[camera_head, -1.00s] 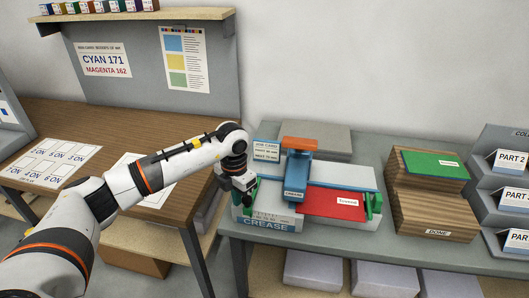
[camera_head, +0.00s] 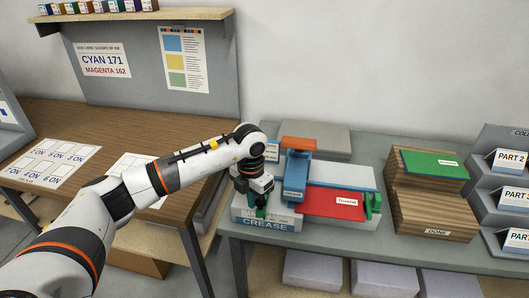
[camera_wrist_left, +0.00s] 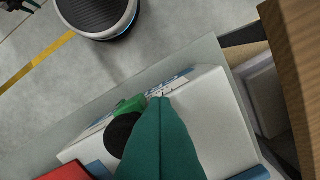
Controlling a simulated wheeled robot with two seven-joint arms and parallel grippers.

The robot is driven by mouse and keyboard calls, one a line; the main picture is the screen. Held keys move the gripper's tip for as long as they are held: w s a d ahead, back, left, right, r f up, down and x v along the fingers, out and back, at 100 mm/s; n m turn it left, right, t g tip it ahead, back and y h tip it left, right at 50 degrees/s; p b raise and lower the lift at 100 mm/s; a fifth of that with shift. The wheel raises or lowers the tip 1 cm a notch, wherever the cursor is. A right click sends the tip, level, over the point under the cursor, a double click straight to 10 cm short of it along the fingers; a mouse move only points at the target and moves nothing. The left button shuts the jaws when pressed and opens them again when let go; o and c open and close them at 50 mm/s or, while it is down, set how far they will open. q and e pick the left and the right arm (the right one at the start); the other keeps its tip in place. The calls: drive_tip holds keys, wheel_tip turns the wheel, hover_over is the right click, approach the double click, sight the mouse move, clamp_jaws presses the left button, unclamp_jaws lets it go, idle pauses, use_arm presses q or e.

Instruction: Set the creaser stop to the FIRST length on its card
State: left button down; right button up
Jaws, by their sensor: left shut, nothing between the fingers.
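The creaser is a pale bench unit with a CREASE label (camera_head: 265,224), a blue arm (camera_head: 296,170) with an orange top (camera_head: 299,143), and a red sheet (camera_head: 325,203). A green piece (camera_head: 374,204) stands at its right end. My left gripper (camera_head: 261,213) is low over the creaser's left end, fingers pointing down. In the left wrist view its teal fingers (camera_wrist_left: 161,103) are shut, with nothing between them. Beside their tips are a green block (camera_wrist_left: 131,104) and a black round knob (camera_wrist_left: 122,134); whether the fingers touch them I cannot tell. The card behind my wrist is mostly hidden.
A wooden stepped stand marked DONE (camera_head: 437,232) holds a green sheet (camera_head: 434,163) right of the creaser. Grey tiered PART holders (camera_head: 507,190) stand farther right. A grey block (camera_head: 325,136) lies behind the creaser. A wooden table (camera_head: 100,125) is at left.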

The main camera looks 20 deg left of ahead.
use_arm(q)
drive_tip(key=shift+d, duration=0.5)
drive_tip(key=shift+w+d+f, duration=0.1)
drive_tip(key=shift+w+d, duration=0.1)
drive_tip(key=shift+d, duration=0.25)
drive_tip(key=shift+s+a, duration=0.2)
drive_tip(key=shift+a, duration=0.55)
wheel_tip(320, 180, up, 7)
drive_tip(key=p, duration=0.4)
idle(0.3)
